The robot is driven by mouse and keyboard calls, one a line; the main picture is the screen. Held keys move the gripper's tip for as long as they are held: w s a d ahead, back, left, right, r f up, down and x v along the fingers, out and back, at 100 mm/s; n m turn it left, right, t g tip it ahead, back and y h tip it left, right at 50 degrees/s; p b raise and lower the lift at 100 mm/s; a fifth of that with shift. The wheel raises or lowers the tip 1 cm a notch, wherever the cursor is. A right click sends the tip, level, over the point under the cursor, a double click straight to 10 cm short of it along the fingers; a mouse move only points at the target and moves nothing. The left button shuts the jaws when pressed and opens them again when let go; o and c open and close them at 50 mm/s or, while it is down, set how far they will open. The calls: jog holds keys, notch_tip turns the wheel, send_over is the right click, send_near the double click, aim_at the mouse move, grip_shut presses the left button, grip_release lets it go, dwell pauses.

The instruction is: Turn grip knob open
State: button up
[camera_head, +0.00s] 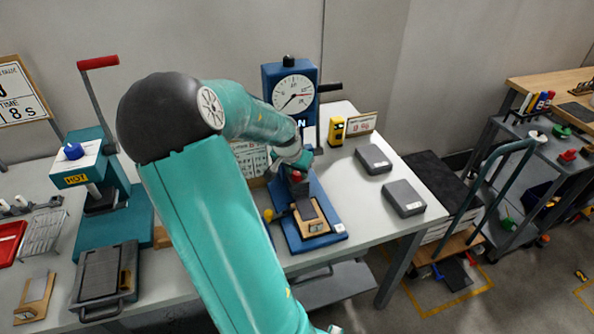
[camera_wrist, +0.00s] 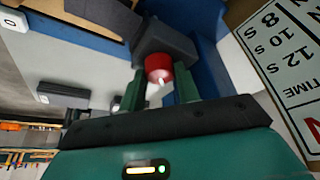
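The red knob (camera_head: 297,177) sits on the dark block of the blue tester with the round dial. In the wrist view the red knob (camera_wrist: 158,67) lies between the two green fingers of my gripper (camera_wrist: 160,80). One finger is on each side of it. The fingers are apart by about the knob's width, and I cannot tell whether they touch it. In the head view my gripper (camera_head: 294,163) is close above the knob, and my arm hides part of the tester. The blue base (camera_head: 332,228) of the tester stands on the table.
The dial (camera_head: 293,92) rises behind my gripper, with a black lever to its right. A white time sign (camera_wrist: 285,70) is close on the right in the wrist view. Two grey boxes (camera_head: 404,198) lie right of the tester. A green press (camera_head: 113,208) stands left.

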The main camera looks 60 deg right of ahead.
jog(key=shift+n, duration=0.3)
jog(key=n, duration=0.1)
jog(key=n+t, duration=0.1)
jog(key=n, duration=0.1)
jog(key=shift+s+t, duration=0.25)
jog(key=shift+t, duration=0.05)
jog(key=n+t+y, duration=0.1)
jog(key=n, duration=0.3)
jog(key=shift+s+d+n, duration=0.1)
jog(key=shift+n, duration=0.3)
jog(key=n+y, duration=0.1)
jog(key=n, duration=0.1)
jog(key=n+t, duration=0.1)
jog(key=n, duration=0.1)
jog(key=shift+f+n+y, duration=0.1)
jog(key=shift+n+y, duration=0.2)
jog(key=shift+y, duration=0.1)
jog(key=n+y, duration=0.1)
jog(key=n, duration=0.3)
jog(key=shift+d+n+t+y, duration=0.15)
jog(key=shift+n+t+y, duration=0.25)
jog(key=o, duration=1)
jog(key=shift+r, duration=0.2)
